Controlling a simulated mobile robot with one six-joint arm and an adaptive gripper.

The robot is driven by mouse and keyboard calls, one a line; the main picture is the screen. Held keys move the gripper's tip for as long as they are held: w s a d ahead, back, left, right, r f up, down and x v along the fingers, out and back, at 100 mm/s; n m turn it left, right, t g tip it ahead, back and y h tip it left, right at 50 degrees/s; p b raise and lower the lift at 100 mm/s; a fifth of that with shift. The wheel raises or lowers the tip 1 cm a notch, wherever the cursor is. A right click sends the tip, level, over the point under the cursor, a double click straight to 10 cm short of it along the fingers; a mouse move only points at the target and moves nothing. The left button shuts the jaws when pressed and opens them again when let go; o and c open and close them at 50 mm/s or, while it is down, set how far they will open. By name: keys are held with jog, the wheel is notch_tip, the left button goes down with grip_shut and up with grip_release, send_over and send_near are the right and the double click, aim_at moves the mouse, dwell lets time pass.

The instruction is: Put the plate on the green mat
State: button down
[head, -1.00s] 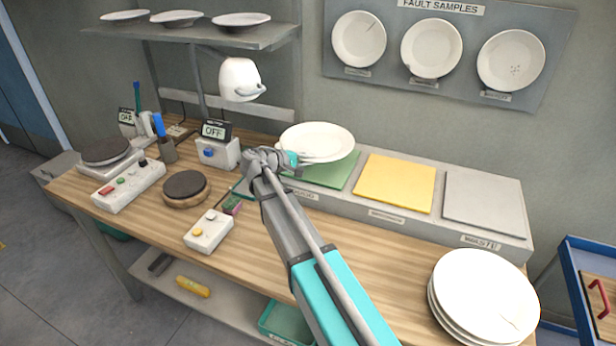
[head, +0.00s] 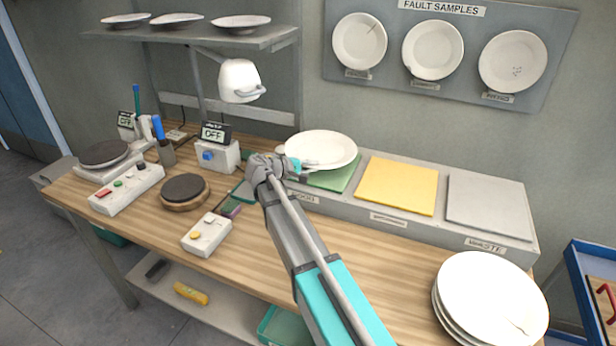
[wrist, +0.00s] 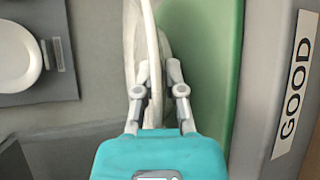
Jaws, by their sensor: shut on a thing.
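A white plate (head: 322,148) is held by its near rim in my gripper (head: 300,166), over the green mat (head: 330,178). In the wrist view my gripper (wrist: 158,88) is shut on the plate (wrist: 146,50), which shows edge-on between the fingers. The green mat (wrist: 212,70) lies just to the right of the plate there, on the ledge marked GOOD (wrist: 285,90). The plate hides part of the mat in the head view. I cannot tell whether the plate touches the mat.
A yellow mat (head: 397,185) and a grey mat (head: 489,206) marked WASTE lie right of the green one. A stack of plates (head: 488,300) stands at the front right. A white lamp (head: 240,80) hangs left of the held plate. Fault sample plates (head: 433,49) hang on the wall.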

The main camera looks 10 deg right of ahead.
jog(key=shift+f+b, duration=0.9)
jog(key=shift+f, duration=0.25)
jog(key=shift+f, duration=0.1)
jog(key=c, duration=1)
grip_release()
jog(key=shift+s+a+r, duration=0.2)
jog(key=shift+a+r, duration=0.15)
jog(key=shift+a, duration=0.15)
jog(key=p+v, duration=0.3)
jog(key=v, duration=0.8)
